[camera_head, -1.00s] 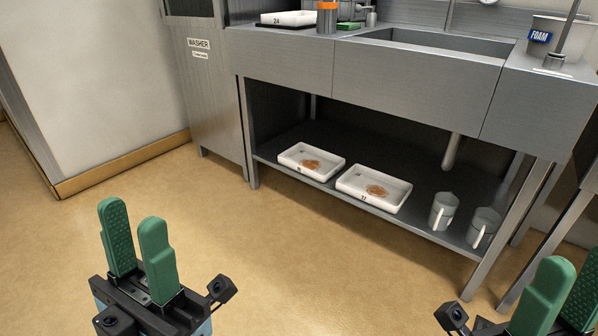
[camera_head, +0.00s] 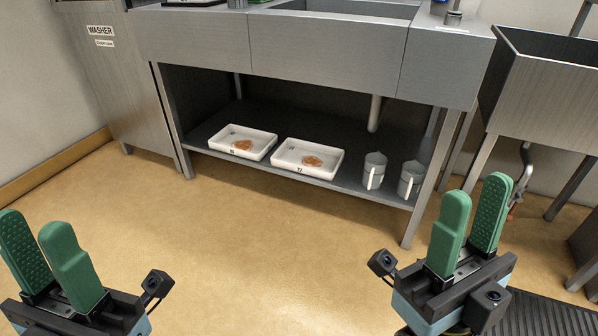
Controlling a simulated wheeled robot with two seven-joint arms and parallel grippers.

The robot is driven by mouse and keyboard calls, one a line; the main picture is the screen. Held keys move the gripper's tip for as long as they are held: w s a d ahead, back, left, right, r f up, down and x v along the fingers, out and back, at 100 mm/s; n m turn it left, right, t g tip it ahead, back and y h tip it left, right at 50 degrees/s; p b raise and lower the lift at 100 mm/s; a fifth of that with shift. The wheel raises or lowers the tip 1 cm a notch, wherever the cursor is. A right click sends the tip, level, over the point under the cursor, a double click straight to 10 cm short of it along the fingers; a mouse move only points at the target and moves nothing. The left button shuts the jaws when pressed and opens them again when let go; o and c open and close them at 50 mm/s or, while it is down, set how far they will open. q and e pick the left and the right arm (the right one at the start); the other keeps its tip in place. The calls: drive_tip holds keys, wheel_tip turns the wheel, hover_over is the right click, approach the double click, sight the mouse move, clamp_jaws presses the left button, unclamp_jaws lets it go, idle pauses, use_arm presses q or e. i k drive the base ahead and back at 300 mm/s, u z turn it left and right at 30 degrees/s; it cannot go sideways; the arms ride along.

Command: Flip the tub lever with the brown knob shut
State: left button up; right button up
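A grey metal tub (camera_head: 545,95) on legs stands at the right edge, partly cut off by the frame. Under it a thin pipe (camera_head: 524,165) with a small reddish part (camera_head: 515,200) at its lower end shows just right of my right gripper's fingers. I cannot make out a brown knob or tell the lever's position; the fingers partly cover that area. My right gripper (camera_head: 476,188) has its green fingers apart and empty, in front of the tub. My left gripper (camera_head: 35,224) is at the lower left, also open and empty, over the floor.
A steel sink bench (camera_head: 320,50) has a lower shelf with two white trays (camera_head: 243,142) (camera_head: 307,158) and two jugs (camera_head: 374,170) (camera_head: 410,178). A washer (camera_head: 115,80) stands left. A dark mat (camera_head: 550,315) lies lower right. The floor between is clear.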

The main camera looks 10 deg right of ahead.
sight(518, 198)
drive_tip(key=z, duration=1.7)
drive_tip(key=i, duration=1.9)
drive_tip(key=z, duration=0.45)
